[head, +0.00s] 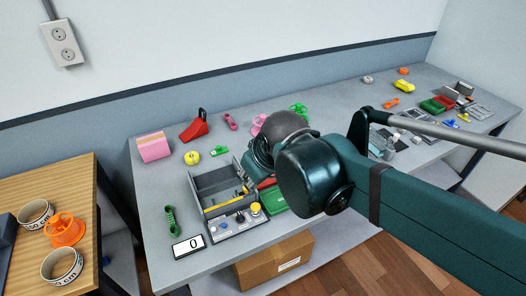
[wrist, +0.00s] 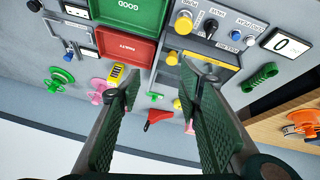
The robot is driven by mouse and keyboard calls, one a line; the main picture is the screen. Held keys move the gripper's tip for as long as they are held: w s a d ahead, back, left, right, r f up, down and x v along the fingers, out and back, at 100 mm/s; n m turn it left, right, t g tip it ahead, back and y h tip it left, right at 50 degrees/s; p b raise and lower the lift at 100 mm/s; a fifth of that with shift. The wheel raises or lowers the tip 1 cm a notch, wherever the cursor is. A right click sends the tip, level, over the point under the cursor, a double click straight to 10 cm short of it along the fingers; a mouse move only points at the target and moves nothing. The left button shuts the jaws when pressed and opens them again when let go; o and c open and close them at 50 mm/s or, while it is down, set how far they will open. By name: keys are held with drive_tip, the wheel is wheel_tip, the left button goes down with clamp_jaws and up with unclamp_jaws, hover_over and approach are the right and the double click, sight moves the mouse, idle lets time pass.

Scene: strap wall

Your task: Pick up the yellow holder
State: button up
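In the wrist view a yellow piece with dark slots (wrist: 116,74) lies on the grey table beside a pink part, partly behind the tip of my left finger. It may be the yellow holder; I cannot tell for sure. In the head view my arm hides that spot. Another yellow piece (head: 404,86) lies far right on the table in the head view, and a round yellow one (head: 192,158) lies at left. My gripper (wrist: 158,82) is open, with nothing between its green ribbed fingers.
A grey divided tray (head: 205,183) and a control box with knobs (head: 235,226) stand near the front. Red (wrist: 128,52) and green (wrist: 130,14) bins sit beside them. A red wedge-shaped tool (head: 195,128) and a pink box (head: 153,147) stand near the wall.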

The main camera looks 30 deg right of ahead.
drive_tip(key=w+d+f+n+g+h+p, duration=0.2)
drive_tip(key=w+d+n+g+p, duration=0.1)
drive_tip(key=w+n+p, duration=0.4)
drive_tip(key=w+d+f+n+g+h+p, duration=0.2)
drive_tip(key=w+d+n+p, duration=0.4)
drive_tip(key=w, duration=0.7)
drive_tip(key=n+g+p, duration=0.1)
drive_tip(key=n+p, duration=0.1)
drive_tip(key=p, duration=0.1)
drive_tip(key=shift+f, duration=0.4)
drive_tip(key=shift+x, duration=1.35)
drive_tip(key=shift+w, duration=0.1)
drive_tip(key=shift+x, duration=2.55)
drive_tip(key=shift+w+d, duration=0.1)
drive_tip(key=shift+w, duration=0.05)
